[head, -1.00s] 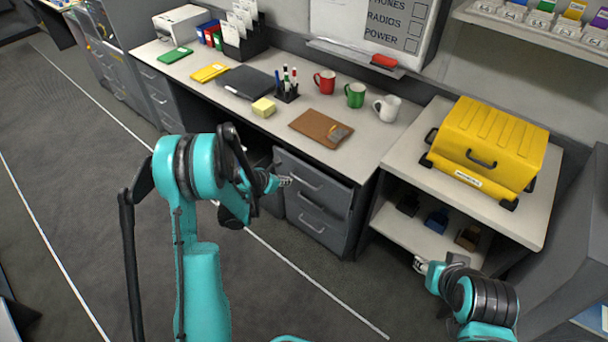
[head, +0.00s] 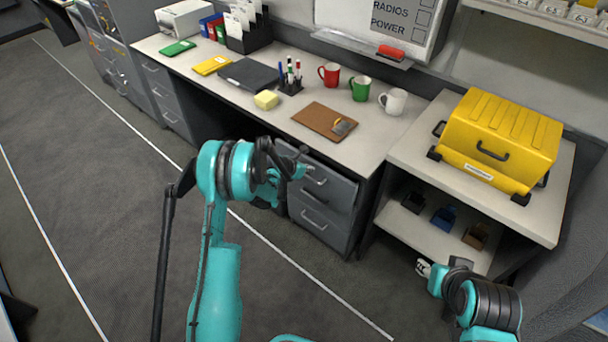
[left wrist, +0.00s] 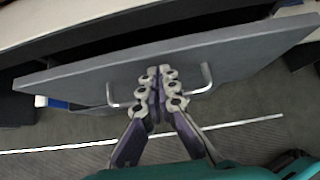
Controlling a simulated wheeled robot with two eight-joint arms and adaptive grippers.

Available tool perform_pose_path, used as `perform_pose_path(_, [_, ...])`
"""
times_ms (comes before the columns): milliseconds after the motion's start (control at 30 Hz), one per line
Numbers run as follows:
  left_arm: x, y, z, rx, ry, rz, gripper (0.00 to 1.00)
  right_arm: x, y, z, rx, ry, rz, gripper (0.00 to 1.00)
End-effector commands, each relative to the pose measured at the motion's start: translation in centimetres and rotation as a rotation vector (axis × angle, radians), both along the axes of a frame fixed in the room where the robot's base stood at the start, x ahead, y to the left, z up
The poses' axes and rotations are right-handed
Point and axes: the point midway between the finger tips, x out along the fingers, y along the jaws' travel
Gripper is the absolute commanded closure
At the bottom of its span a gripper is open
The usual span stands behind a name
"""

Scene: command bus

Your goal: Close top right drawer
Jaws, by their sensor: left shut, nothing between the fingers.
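The top right drawer (head: 333,189) is the grey top drawer under the right end of the desk. It stands out a little, with a dark gap above its front in the left wrist view (left wrist: 225,62). My left gripper (head: 308,169) is shut and empty at the drawer front. In the left wrist view its fingertips (left wrist: 160,72) are between the two ends of the bar handle (left wrist: 118,101), at or very near the front; contact is hard to tell. My right gripper (head: 423,268) is near the low shelf, its fingers too small to read.
The desk (head: 260,122) above holds mugs, a clipboard (head: 322,118) and pens. More drawers (head: 318,222) lie below the top one. A side table (head: 410,150) with a yellow case (head: 500,135) stands to the right. The floor in front is clear.

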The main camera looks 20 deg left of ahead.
Motion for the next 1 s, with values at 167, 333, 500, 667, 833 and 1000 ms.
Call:
perform_pose_path(167, [0.1, -0.1, 0.1, 0.0, 0.0, 0.0, 1.0, 0.0, 0.0, 0.0, 0.0, 0.0, 0.0, 0.62])
perform_pose_path(333, [0.2, -0.1, 0.1, 0.0, 0.0, 0.0, 1.0, 0.0, 0.0, 0.0, 0.0, 0.0, 0.0, 0.62])
perform_pose_path(500, [2.6, -1.2, -0.1, 0.0, -0.001, -0.004, 1.0, 0.0, 0.0, -0.4, 0.0, 0.0, 0.0, 0.62])
perform_pose_path(667, [4.7, -2.1, -0.1, 0.0, 0.0, -0.003, 1.0, 0.0, 0.0, -0.6, 0.0, 0.0, 0.0, 0.62])
perform_pose_path(833, [5.2, -2.2, 0.1, -0.001, -0.003, 0.001, 1.0, 0.0, 0.0, -0.6, 0.0, 0.0, 0.0, 0.62])
perform_pose_path(1000, [5.2, -2.2, 0.2, -0.002, -0.005, 0.001, 1.0, 0.0, 0.0, -0.6, 0.0, 0.0, 0.0, 0.62])
